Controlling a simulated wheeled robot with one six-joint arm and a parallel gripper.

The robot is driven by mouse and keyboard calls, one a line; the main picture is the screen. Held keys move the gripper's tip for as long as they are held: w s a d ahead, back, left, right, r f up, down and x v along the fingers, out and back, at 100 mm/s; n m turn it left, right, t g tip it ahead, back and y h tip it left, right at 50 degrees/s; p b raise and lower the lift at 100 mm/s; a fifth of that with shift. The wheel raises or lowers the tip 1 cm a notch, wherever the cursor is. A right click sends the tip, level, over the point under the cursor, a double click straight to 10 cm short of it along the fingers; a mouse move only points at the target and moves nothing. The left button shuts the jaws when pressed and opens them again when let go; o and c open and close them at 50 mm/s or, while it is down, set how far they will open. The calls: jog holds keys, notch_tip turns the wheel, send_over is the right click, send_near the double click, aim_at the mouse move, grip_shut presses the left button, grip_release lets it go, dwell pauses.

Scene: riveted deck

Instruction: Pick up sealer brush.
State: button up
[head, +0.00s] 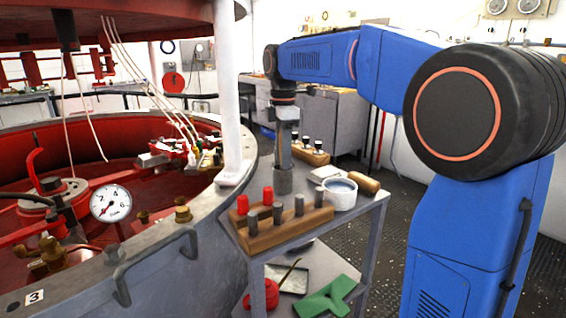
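I cannot identify a sealer brush with certainty. A short tan wooden piece (362,182), perhaps a handle, lies beside a white pot (340,196) with grey-blue contents on the cart top. A thin brown stick (290,271), also possibly a handle, slants up from the lower shelf near a red can (262,295). My gripper (283,163) points down over the cart's far left part, left of the pot and the tan piece. A dark grey cylinder (283,182) is directly under it. The fingertips are too small to read, and whether they touch the cylinder is unclear.
A wooden block with red and grey plugs (282,229) fills the cart's (347,224) near end. Another block (310,156) stands behind my gripper. A green piece (326,299) lies on the lower shelf. A large round red-lined vessel (190,238) with a white post (228,100) borders the left.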

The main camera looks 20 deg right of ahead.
grip_shut()
notch_tip(320, 180, up, 10)
jog(key=shift+r, duration=0.1)
dwell(0.5)
